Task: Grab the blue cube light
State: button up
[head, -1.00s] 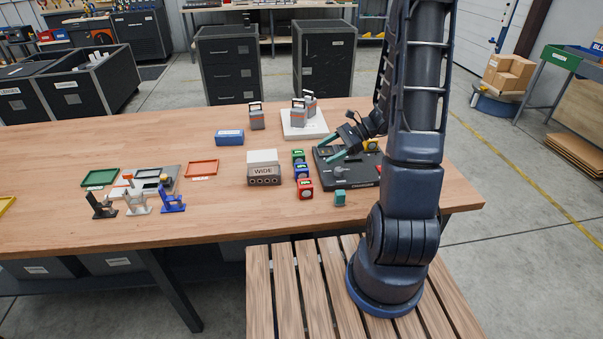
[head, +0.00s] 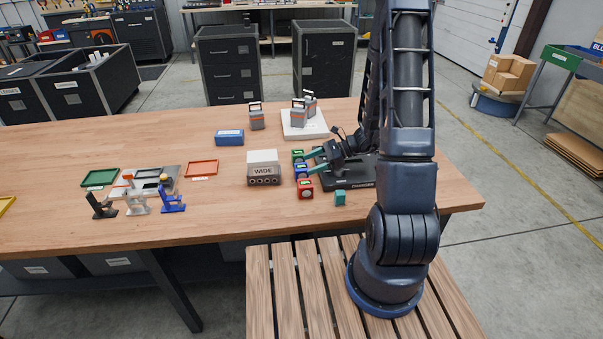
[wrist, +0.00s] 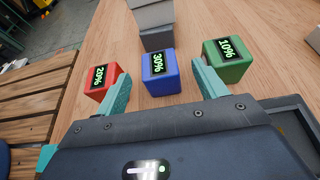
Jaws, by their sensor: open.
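The blue cube light (wrist: 160,75) stands on the table in the middle of the wrist view, its display reading 30%. In the head view the blue cube (head: 301,173) sits in a row between a green cube (head: 298,157) and a red cube (head: 305,189). My gripper (wrist: 160,88) is open, with teal fingers on either side of the blue cube's near part. I cannot tell whether the fingers touch it. The left finger is near the red cube (wrist: 101,80), the right finger near the green cube (wrist: 227,59). In the head view my gripper (head: 312,164) reaches in from the right.
A black case (head: 350,182) lies under my arm at right.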

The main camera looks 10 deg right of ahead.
aim_at(302, 166)
jog(key=shift+x, duration=2.25)
jog(key=shift+a+r, duration=0.1)
jog(key=shift+r, duration=0.1)
jog(key=c, duration=1.2)
